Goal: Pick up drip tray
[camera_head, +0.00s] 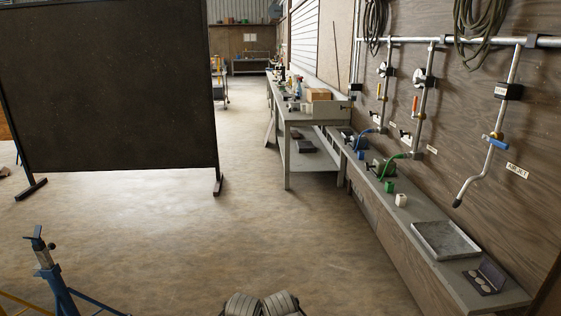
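A shallow, grey, rectangular metal tray (445,240), which looks like the drip tray, lies flat on the narrow ledge along the right wall. It sits near the front end of the ledge, and its inside looks empty.
A bent pipe (483,177) hangs above the tray. A blue stand (47,266) is lower left. The middle floor is clear.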

